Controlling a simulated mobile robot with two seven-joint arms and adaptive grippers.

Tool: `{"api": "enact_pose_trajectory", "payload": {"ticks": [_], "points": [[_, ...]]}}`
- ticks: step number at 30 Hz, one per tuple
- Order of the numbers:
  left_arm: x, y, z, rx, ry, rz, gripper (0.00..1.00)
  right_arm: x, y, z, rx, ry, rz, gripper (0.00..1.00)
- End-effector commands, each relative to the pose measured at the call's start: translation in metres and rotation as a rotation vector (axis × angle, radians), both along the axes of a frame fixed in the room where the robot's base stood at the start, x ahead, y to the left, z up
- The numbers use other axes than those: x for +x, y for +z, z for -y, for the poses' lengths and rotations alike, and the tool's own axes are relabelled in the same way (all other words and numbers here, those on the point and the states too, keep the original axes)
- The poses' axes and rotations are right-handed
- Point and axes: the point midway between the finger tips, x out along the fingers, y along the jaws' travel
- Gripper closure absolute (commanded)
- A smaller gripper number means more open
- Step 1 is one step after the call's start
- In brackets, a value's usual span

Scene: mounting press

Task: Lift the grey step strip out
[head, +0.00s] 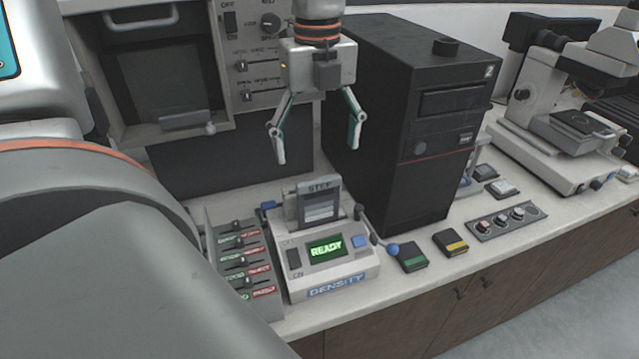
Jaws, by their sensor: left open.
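The grey step strip (320,187), marked STEP, stands upright in the top of the densitometer (328,262), which is labelled DENSITY. The densitometer's small screen shows READY in green. My left gripper (319,158) hangs above and slightly behind the strip, pointing down, with its two fingers spread wide and nothing between them. The gripper is apart from the strip. The strip's lower end is hidden inside the densitometer. My right gripper is not in view.
A tall black tower (415,130) stands close to the right of the gripper. A slider panel (242,262) is left of the densitometer. A microscope (545,85) stands far right.

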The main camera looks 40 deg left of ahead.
Motion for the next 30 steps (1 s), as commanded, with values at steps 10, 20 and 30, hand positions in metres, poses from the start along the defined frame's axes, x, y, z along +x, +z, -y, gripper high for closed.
{"api": "enact_pose_trajectory", "payload": {"ticks": [10, 20, 30], "points": [[0.002, -0.033, -0.001, 0.0, 0.0, -0.004, 0.18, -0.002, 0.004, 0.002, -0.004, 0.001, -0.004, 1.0], [0.008, -0.072, -0.004, 0.0, -0.001, -0.002, 0.18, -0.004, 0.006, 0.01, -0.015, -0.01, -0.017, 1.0], [0.008, -0.076, -0.004, 0.0, 0.0, -0.001, 0.31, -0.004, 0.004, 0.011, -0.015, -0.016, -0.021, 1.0]]}}
